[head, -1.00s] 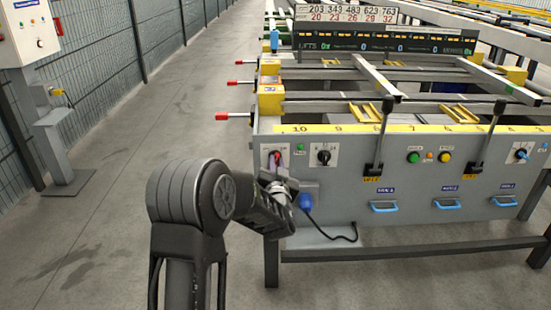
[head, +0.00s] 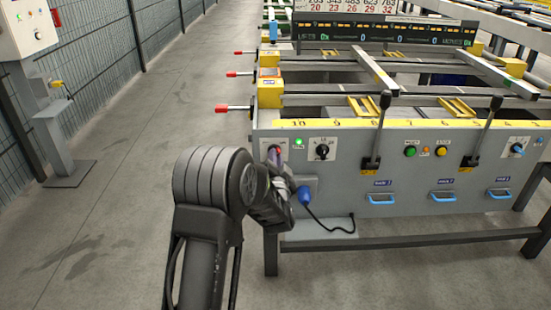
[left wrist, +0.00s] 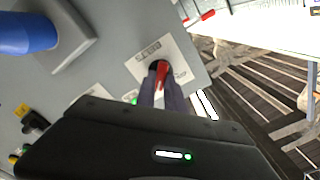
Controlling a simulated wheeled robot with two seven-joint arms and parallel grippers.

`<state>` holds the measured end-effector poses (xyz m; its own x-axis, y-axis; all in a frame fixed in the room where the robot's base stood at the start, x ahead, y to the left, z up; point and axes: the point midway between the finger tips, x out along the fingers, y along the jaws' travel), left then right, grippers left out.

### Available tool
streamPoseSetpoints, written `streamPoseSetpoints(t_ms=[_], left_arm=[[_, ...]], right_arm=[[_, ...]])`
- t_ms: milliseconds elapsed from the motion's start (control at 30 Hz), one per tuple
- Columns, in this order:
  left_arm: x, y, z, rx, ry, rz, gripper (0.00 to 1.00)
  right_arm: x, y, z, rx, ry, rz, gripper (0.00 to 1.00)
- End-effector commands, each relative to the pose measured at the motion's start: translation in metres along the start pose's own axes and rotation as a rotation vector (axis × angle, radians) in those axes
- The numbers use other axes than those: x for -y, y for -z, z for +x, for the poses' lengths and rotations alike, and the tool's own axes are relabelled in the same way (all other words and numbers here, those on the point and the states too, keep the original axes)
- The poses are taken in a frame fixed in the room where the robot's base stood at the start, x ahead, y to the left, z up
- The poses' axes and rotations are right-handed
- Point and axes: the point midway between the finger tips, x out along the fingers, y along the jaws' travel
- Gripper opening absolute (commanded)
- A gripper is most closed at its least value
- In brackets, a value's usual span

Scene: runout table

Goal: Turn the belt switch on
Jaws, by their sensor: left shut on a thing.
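The belt switch, a small red handle (left wrist: 163,72) on a white label plate (left wrist: 178,52), shows in the left wrist view between my dark fingers. In the head view the plate (head: 265,146) is at the left end of the grey control panel (head: 345,180), and the handle is mostly hidden by my gripper. My left gripper (head: 275,160) is shut on the red handle; its fingers also show in the left wrist view (left wrist: 164,88). A green lamp (head: 299,142) just right of the switch looks bright. My right gripper is not in view.
A black rotary knob (head: 322,151), two black levers (head: 378,130) (head: 487,125) and a blue plug (head: 305,195) with a cable are close by on the panel. Red-tipped rods (head: 222,108) stick out at the table's left. Open floor lies left, up to a mesh fence (head: 95,50).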

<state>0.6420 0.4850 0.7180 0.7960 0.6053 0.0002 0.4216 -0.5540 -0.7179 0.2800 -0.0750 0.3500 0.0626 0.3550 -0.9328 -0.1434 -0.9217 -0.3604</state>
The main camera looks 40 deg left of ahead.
Motion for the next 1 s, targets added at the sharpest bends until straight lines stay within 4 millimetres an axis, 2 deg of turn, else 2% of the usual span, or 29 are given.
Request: streamPoseSetpoints(t_ms=[67, 100, 367, 733, 867, 1000], left_arm=[[-0.001, -0.001, 0.000, 0.000, -0.001, 0.003, 0.00], [-0.001, -0.001, 0.000, 0.000, -0.001, 0.003, 0.14], [0.000, 0.000, 0.000, 0.000, -0.001, 0.001, 0.35], [0.000, 0.000, -0.006, 0.000, -0.001, 0.000, 0.35], [0.000, 0.001, -0.022, 0.000, -0.002, -0.001, 0.35], [0.000, 0.001, -0.046, 0.000, -0.003, 0.000, 0.35]], right_arm=[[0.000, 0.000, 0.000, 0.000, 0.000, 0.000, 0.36], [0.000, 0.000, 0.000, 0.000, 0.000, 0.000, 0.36], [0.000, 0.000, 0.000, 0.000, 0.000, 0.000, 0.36], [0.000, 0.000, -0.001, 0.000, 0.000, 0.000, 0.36], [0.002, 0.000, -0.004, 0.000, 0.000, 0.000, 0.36], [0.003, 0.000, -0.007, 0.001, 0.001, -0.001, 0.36]])
